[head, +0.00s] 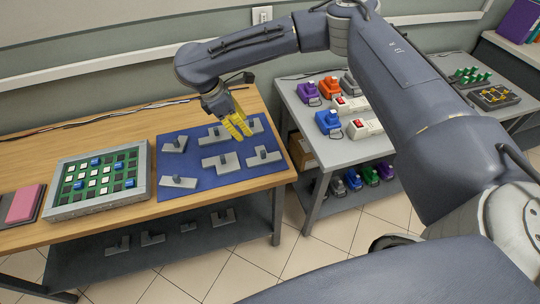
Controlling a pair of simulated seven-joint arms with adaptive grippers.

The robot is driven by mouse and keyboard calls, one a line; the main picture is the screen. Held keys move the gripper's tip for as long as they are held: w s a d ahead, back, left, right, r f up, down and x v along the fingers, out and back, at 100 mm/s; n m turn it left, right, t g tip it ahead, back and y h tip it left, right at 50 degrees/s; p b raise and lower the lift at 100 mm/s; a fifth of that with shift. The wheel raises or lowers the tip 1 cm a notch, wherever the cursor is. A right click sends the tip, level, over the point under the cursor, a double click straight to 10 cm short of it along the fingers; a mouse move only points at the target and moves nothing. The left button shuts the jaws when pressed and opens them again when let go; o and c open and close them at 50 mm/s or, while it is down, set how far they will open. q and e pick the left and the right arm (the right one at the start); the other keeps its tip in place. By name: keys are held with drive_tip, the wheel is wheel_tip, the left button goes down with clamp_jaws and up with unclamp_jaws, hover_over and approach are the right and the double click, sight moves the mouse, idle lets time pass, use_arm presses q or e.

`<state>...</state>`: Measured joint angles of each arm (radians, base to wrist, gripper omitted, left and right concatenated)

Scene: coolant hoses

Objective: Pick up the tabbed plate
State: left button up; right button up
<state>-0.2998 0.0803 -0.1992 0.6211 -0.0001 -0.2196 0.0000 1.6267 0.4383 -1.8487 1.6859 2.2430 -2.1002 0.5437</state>
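Several grey plates with small raised parts lie on a blue mat (205,185) on the wooden table. They include a back-left plate (174,146), a back-middle plate (213,136), a back-right plate (256,126), a front-middle plate (221,163), a front-right plate (264,157) and a front-left plate (179,182). I cannot tell which is the tabbed plate. My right gripper (240,132), with yellow fingers, points down between the back-middle and back-right plates. Its fingertips look close together; whether anything is between them is not clear. My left gripper is not in view.
A framed green board (100,205) with white and blue blocks stands left of the mat. More grey plates (152,239) lie on the lower shelf. A grey table (340,155) at right holds colored connectors and white power strips. A floor gap separates the tables.

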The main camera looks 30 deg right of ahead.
approach(263, 151)
drive_tip(key=x, duration=0.5)
drive_tip(key=shift+a+f, duration=0.15)
drive_tip(key=shift+a, duration=0.15)
drive_tip(key=shift+x, duration=1.9)
drive_tip(key=shift+s+d+f, duration=0.1)
drive_tip(key=shift+d+f, duration=0.45)
drive_tip(key=shift+f, duration=0.15)
drive_tip(key=shift+c, duration=0.3)
clamp_jaws()
